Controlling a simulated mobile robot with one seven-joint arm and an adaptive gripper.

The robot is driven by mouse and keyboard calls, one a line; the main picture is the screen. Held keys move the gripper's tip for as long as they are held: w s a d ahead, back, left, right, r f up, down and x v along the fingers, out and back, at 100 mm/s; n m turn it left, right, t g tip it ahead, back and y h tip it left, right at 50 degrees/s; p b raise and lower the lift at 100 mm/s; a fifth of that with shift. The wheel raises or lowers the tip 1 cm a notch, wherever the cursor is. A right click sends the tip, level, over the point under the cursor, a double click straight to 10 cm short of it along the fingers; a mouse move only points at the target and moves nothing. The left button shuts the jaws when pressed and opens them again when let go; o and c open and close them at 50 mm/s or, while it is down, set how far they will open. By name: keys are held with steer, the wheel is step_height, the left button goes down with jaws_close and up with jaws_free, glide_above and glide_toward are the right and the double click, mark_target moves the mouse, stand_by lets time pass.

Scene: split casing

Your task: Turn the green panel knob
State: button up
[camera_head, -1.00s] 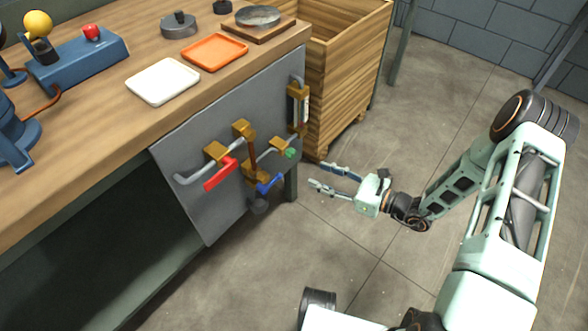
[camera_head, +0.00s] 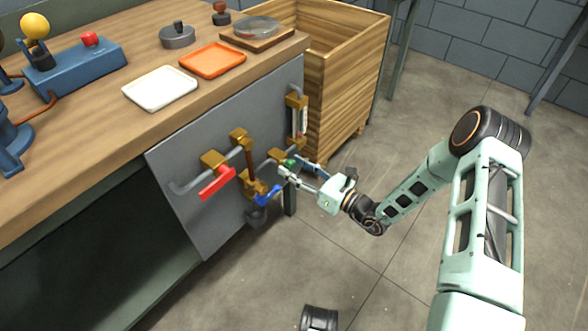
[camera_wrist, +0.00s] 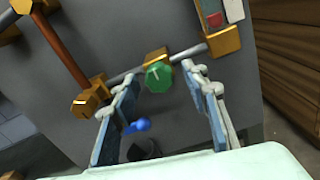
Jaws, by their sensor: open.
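The green knob (camera_wrist: 159,77) sits on a brass valve body on the grey panel's pipework, facing my wrist camera, with a pale mark on its face. In the head view the green knob (camera_head: 290,163) shows only partly, just by my fingertips. My gripper (camera_head: 293,165) is open in front of the panel. In the wrist view its two blue-padded fingers (camera_wrist: 163,95) stand apart, one on each side of the knob in the picture. The knob lies between and just beyond the fingertips. I cannot tell whether either finger touches it.
A blue handle (camera_wrist: 138,126) lies below the knob, and a red lever (camera_head: 217,183) is farther left on the panel (camera_head: 205,235). A gauge (camera_head: 298,118) is up right. A wooden crate (camera_head: 345,90) stands right of the panel.

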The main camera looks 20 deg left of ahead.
steer(key=shift+a, duration=0.15)
steer(key=shift+c, duration=0.7)
jaws_close()
